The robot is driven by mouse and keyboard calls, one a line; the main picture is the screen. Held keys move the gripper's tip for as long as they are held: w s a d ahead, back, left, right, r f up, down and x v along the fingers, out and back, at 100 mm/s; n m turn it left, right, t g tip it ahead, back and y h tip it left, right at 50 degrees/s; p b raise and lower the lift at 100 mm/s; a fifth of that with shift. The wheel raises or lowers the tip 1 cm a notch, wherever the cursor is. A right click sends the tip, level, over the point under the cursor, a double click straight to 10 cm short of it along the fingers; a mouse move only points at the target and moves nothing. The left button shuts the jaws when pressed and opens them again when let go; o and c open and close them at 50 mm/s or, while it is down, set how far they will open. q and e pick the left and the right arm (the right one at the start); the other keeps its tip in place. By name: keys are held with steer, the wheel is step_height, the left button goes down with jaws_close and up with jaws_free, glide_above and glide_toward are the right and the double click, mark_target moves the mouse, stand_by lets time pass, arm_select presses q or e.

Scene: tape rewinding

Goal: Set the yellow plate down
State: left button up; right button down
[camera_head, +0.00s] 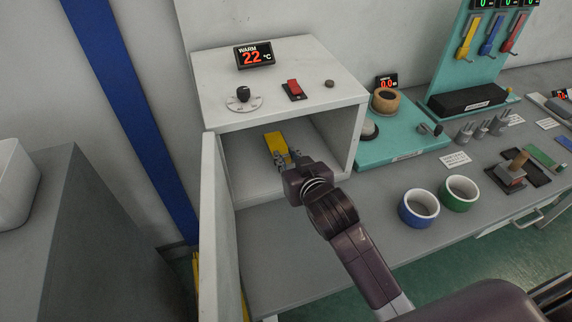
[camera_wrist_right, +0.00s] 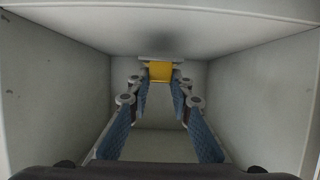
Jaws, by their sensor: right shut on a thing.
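The yellow plate (camera_head: 275,146) is inside the white warming box (camera_head: 203,78), whose front is open. My right gripper (camera_head: 283,160) reaches in through the opening and is shut on the plate's near end. In the right wrist view the plate (camera_wrist_right: 160,71) shows between the fingertips (camera_wrist_right: 160,84), toward the back of the chamber. Whether the plate touches the chamber floor cannot be told. My left gripper is not in view.
The box door (camera_head: 212,230) stands open at the left. The box display (camera_head: 253,55) reads 22 °C. A teal station (camera_head: 400,146) is beside the box.

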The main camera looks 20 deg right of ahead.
step_height(320, 180, down, 3)
steer(key=shift+f, duration=0.15)
steer(key=c, duration=1.7)
jaws_free()
steer(key=shift+c, duration=0.2)
steer(key=b+v, duration=0.1)
steer(key=v, duration=1.1)
